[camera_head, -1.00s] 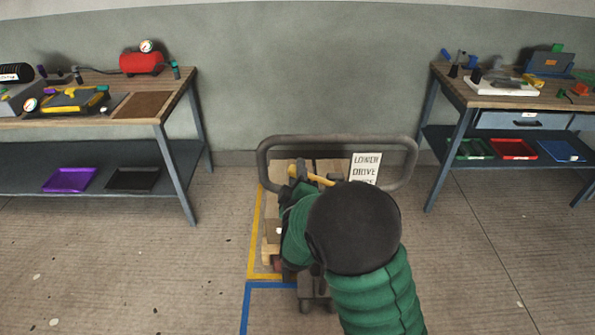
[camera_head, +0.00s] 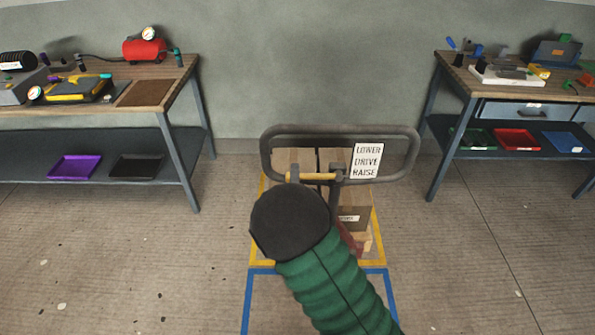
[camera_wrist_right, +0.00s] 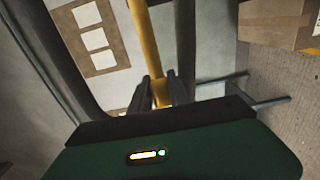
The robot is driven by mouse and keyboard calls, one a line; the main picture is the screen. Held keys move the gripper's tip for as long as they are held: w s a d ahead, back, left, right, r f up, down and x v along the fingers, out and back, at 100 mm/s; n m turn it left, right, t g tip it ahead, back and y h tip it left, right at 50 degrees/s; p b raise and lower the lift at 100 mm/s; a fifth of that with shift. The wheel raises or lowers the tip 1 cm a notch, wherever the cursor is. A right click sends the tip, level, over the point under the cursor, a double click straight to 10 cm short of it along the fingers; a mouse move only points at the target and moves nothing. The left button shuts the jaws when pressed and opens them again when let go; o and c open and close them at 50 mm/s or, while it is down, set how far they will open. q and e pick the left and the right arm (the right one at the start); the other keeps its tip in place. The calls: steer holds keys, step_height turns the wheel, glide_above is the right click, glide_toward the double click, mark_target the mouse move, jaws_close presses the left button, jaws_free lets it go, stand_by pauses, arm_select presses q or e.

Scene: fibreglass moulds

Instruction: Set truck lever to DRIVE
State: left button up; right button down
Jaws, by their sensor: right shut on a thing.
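The truck's handle frame (camera_head: 300,131) stands upright near the wall. A white sign (camera_head: 367,160) on its right side reads LOWER, DRIVE, RAISE from top to bottom. The yellow lever (camera_head: 312,177) lies about level, its right end at a dark bracket, roughly beside the lower part of the sign. My right gripper (camera_wrist_right: 162,92) is shut on the yellow lever (camera_wrist_right: 145,35) in the wrist view. My left gripper is not in view.
Cartons (camera_head: 352,218) sit on the truck behind the frame, inside yellow floor lines; blue lines (camera_head: 389,290) mark the floor nearer me. A left workbench (camera_head: 180,85) and a right workbench (camera_head: 455,85) flank the truck. Floor on both sides is clear.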

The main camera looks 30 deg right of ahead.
steer(key=shift+w+a+f, duration=0.1)
steer(key=shift+w+a, duration=0.05)
steer(key=shift+a, duration=0.25)
steer(key=c, duration=1.6)
jaws_free()
steer(key=o, duration=0.4)
steer(key=shift+a, duration=0.15)
steer(key=shift+c, duration=0.2)
steer(key=shift+d, duration=0.2)
